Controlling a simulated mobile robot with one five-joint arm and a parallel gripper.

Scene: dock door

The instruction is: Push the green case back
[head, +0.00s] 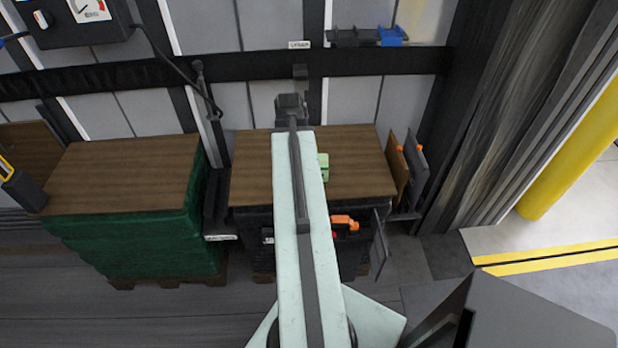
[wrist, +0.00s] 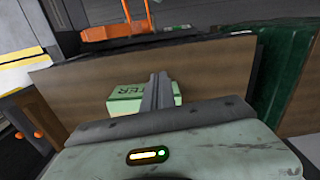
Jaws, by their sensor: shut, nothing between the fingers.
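The green case (head: 323,167) is a small pale green block on the brown wooden top in the head view, partly hidden behind my arm. In the wrist view the case (wrist: 126,100) has dark lettering on its face, and my fingers cover part of it. My gripper (wrist: 163,78) is shut and empty, its two grey fingers side by side in front of the case. I cannot tell whether they touch it.
The wooden top (head: 360,175) is bare around the case. Upright boards (head: 408,170) stand at its right end. An orange item (head: 344,222) sits below its front edge. A green wrapped stack (head: 130,225) stands to the left. A dark rail (head: 385,62) crosses the wall behind.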

